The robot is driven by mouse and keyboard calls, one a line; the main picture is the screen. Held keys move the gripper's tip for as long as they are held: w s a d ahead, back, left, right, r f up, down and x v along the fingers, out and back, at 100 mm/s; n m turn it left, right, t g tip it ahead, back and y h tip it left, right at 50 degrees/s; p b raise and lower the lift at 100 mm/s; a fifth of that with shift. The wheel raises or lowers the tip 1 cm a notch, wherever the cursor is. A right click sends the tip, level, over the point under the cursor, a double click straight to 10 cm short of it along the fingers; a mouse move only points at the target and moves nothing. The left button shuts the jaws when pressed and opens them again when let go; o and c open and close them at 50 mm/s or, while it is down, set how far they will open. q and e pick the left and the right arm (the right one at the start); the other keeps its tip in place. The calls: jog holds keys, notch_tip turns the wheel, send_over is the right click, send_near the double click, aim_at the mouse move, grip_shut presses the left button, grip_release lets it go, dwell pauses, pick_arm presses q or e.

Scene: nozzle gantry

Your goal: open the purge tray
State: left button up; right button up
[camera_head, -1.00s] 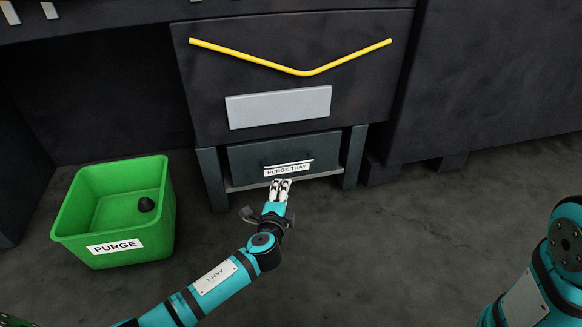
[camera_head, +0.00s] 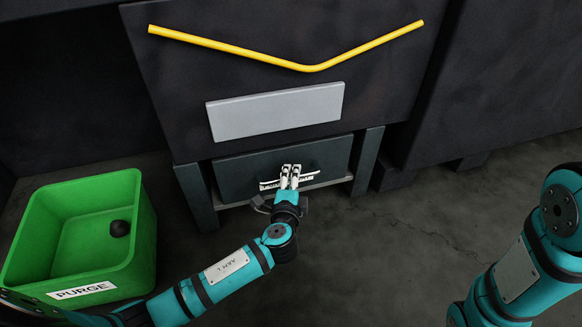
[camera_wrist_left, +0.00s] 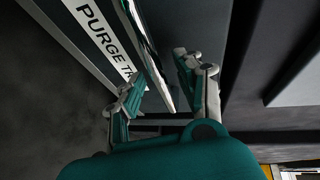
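The purge tray (camera_head: 330,158) is a dark grey drawer low in the black cabinet, sitting in its frame. Its thin handle (camera_head: 309,178) and white "PURGE TRAY" label are partly covered by my left gripper (camera_head: 290,172). In the left wrist view the label (camera_wrist_left: 103,38) is at upper left. The handle (camera_wrist_left: 152,58) runs between the two fingers of the left gripper (camera_wrist_left: 160,75). The fingers stand apart, with a visible gap to the handle, so they look open around it rather than closed. My right gripper is out of view; only the right arm shows at right.
A green bin (camera_head: 92,225) labelled "PURGE" stands on the floor to the left, with a small dark lump (camera_head: 120,228) inside. A grey plate (camera_head: 276,112) and a bent yellow bar (camera_head: 308,67) are on the cabinet above. Floor right of the tray is clear.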

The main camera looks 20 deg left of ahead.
pick_arm(q)
jog(key=shift+w, duration=0.25)
grip_shut()
dwell(0.4)
